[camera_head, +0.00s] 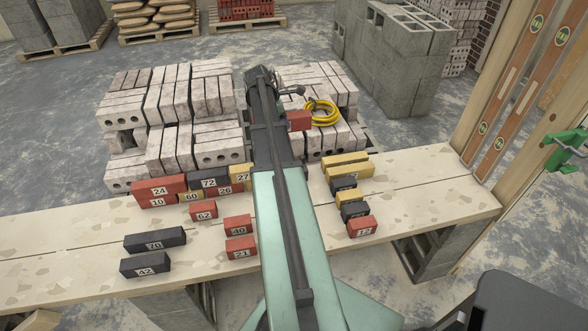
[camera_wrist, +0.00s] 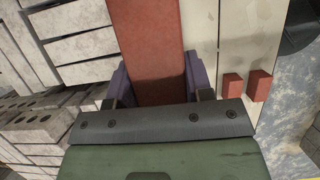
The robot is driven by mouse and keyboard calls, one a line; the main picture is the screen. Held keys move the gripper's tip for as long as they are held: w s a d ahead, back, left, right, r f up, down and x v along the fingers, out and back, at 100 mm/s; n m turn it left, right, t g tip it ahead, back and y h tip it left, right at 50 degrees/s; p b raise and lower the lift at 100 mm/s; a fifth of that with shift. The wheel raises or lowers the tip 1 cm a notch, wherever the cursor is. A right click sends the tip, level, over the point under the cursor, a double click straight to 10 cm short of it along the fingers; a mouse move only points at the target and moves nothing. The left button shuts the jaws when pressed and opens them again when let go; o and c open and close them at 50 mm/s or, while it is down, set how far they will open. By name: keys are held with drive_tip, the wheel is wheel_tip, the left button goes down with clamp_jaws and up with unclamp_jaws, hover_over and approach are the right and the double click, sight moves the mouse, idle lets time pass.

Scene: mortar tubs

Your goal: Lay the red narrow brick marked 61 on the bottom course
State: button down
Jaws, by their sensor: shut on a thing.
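In the wrist view a red brick (camera_wrist: 152,40) lies between the purple jaws of my gripper (camera_wrist: 154,82), which is shut on it. No number shows on that face. In the head view a red brick (camera_head: 299,121) shows beside my arm's far end, in front of the pale brick stacks; it appears to be the held one. My arm hides most of the gripper there.
Loose bricks on the bench (camera_head: 90,215) include red 62 (camera_head: 205,210), 40 (camera_head: 238,226), 21 (camera_head: 240,247) and 12 (camera_head: 362,227), dark 70 (camera_head: 155,240) and 42 (camera_head: 146,265). Yellow and dark bricks line the right. A yellow hose (camera_head: 322,112) lies on the pale stack beyond.

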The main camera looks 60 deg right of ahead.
wheel_tip(320, 180, down, 20)
drive_tip(key=b, duration=2)
drive_tip(key=shift+w+a+f, duration=0.1)
drive_tip(key=shift+f, duration=0.15)
drive_tip(key=shift+r, duration=0.1)
drive_tip(key=c, duration=0.5)
unclamp_jaws()
drive_tip(key=p+v, duration=1.1)
drive_tip(key=v, duration=0.1)
drive_tip(key=shift+r, duration=0.2)
